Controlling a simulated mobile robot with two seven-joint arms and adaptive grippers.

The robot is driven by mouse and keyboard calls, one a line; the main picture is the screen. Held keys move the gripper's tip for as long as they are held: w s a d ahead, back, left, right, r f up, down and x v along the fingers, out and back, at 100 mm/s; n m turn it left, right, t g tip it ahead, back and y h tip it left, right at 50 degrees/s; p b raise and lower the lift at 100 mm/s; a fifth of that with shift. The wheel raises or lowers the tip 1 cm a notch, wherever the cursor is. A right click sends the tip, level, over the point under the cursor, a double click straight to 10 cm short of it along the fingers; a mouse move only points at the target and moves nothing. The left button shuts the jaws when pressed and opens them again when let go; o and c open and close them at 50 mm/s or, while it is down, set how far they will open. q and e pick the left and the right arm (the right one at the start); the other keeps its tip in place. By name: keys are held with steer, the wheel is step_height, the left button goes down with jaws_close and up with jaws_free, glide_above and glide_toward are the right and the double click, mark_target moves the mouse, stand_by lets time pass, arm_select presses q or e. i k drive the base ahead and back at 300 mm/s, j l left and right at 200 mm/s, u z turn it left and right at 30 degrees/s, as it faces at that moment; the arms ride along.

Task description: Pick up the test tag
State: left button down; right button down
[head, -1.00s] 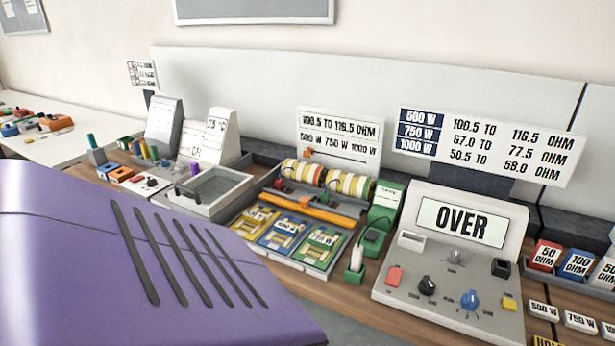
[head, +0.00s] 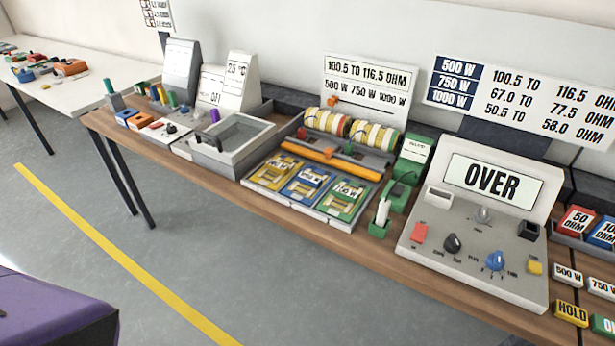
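Neither of my grippers is in view. No piece is plainly marked as the test tag. Small labelled blocks lie at the bench's right end: a white 500 W tag (head: 568,275), a white 750 W tag (head: 602,287), a yellow HOLD tag (head: 570,314) and a green tag (head: 604,326) cut off by the picture edge. I cannot tell which of these, if any, is the test tag. The grey tester (head: 425,255) with an OVER display (head: 492,181) stands just left of them.
The wooden bench (head: 375,262) also holds a grey tray (head: 222,160), yellow, blue and green cards (head: 311,184), striped rolls (head: 348,130) and a green holder (head: 379,229). Red and blue OHM blocks (head: 573,222) stand at right. The grey floor (head: 190,235) before the bench looks clear.

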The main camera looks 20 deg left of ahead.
mark_target(578, 316)
steer(key=u, duration=0.6)
steer(key=z, duration=1.9)
steer(key=i+l, duration=0.15)
steer(key=u, duration=0.05)
